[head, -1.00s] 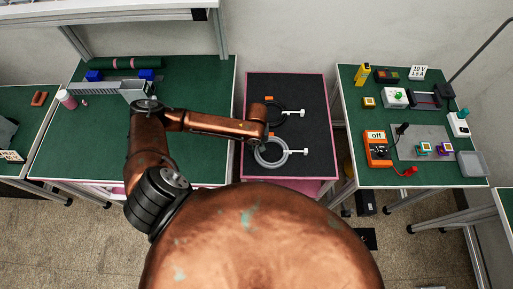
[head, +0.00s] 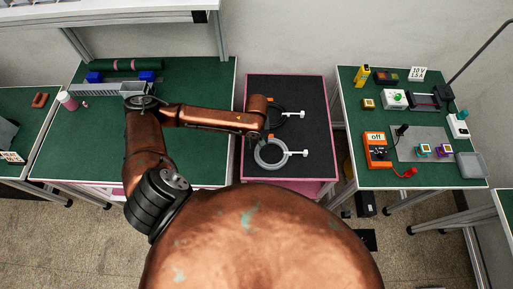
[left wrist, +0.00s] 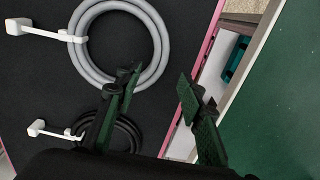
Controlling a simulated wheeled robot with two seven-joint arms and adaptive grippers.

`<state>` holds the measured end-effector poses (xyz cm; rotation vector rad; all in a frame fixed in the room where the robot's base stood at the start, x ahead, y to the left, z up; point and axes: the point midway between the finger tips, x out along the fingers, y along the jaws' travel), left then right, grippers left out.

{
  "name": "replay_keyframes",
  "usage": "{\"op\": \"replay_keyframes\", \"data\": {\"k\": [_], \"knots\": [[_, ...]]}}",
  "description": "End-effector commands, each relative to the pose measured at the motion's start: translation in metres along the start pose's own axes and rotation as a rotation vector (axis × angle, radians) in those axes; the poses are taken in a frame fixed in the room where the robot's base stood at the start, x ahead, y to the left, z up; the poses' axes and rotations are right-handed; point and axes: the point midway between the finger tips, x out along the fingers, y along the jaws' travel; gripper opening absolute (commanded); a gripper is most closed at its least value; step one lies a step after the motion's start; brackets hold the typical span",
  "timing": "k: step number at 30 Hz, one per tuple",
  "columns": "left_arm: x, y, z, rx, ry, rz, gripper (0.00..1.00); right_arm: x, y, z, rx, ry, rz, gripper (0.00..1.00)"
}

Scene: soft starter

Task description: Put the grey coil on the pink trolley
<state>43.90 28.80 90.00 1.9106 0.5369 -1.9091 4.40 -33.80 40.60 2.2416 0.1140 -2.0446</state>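The grey coil (head: 257,158) lies flat on the dark top of the pink trolley (head: 312,171), near its front left, with a white tag pointing right. The left wrist view shows the coil (left wrist: 159,45) as a thick ring, with the trolley's pink edge (left wrist: 207,42) beside it. My left gripper (head: 268,136) is over the trolley's left side, at the coil's far edge. In the left wrist view its two green-padded fingers (left wrist: 160,78) are apart with nothing between them. My right gripper is not in view.
A green bench (head: 200,80) stands left. Another bench (head: 380,178) with an orange meter (head: 376,149) and several devices stands right. The trolley's right side is clear.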

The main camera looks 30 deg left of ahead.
Motion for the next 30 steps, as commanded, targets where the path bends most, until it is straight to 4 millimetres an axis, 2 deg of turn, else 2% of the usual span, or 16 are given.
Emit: {"op": "replay_keyframes", "data": {"k": [1, 6, 12, 30], "knots": [[-0.013, 0.001, -0.001, 0.001, 0.002, 0.003, 0.36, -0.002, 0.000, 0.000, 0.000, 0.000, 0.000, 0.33], [-0.044, 0.000, -0.001, 0.002, 0.002, 0.001, 0.36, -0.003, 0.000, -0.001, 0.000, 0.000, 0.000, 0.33], [-0.062, 0.000, 0.000, 0.000, 0.000, 0.001, 0.36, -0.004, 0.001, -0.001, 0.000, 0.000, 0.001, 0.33], [-0.065, 0.000, 0.000, 0.000, 0.000, 0.001, 0.36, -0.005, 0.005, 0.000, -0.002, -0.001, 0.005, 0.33]]}}
